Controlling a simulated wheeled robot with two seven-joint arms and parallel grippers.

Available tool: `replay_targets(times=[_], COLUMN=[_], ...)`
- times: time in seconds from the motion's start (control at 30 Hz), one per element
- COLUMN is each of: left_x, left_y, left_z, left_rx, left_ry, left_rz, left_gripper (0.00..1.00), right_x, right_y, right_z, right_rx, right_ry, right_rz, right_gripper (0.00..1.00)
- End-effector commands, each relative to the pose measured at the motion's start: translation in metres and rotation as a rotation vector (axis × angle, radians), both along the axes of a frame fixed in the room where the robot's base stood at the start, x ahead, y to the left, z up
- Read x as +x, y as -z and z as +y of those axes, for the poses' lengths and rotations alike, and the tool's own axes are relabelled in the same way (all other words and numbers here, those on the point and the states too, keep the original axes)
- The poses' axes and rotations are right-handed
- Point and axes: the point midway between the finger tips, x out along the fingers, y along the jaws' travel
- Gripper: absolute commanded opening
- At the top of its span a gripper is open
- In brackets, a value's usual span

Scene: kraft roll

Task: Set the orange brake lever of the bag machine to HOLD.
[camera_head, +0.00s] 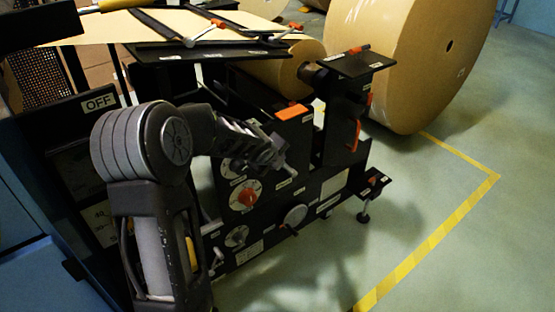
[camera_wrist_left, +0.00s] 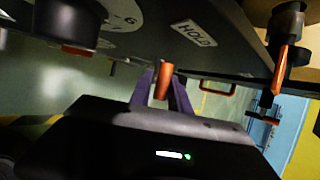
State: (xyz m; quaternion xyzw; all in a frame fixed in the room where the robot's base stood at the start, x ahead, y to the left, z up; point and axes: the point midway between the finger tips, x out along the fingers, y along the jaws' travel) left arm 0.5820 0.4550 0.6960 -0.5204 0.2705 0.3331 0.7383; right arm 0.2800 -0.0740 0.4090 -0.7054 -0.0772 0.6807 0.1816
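The bag machine (camera_head: 330,190) is a black frame with dials and white labels on its side. In the left wrist view, the orange brake lever (camera_wrist_left: 163,82) shows as a short orange piece between the two dark fingers of my left gripper (camera_wrist_left: 164,92). The fingers appear closed against both its sides. A HOLD label (camera_wrist_left: 195,33) is on the panel, above and right of the lever's end. In the head view the lever is hidden behind the gripper. My right gripper is not in view.
A large kraft roll (camera_head: 420,60) stands behind the machine, and a smaller roll (camera_head: 285,68) sits in it. An orange handle (camera_wrist_left: 217,88) and an orange-tipped lever (camera_wrist_left: 280,70) are right of the fingers. Floor right of the yellow line (camera_head: 430,238) is clear.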

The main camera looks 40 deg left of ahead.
Motion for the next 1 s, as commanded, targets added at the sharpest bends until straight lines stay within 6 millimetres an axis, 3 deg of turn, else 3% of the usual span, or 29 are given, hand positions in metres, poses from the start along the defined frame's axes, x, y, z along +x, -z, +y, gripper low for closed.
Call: replay_targets(times=[0.3,0.67,1.0], left_x=[-0.003,-0.004,-0.036], left_y=[0.004,-0.003,-0.042], left_z=[0.001,0.000,-0.010], left_rx=[-0.002,-0.002,-0.002], left_ry=[-0.005,-0.003,-0.005], left_rz=[0.009,0.002,0.003], left_gripper=[0.45,0.45,0.45], right_x=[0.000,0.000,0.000], right_y=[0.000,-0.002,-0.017], right_z=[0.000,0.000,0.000], right_rx=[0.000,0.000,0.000], right_ry=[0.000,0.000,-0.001], right_rz=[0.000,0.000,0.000], right_gripper=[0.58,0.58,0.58])
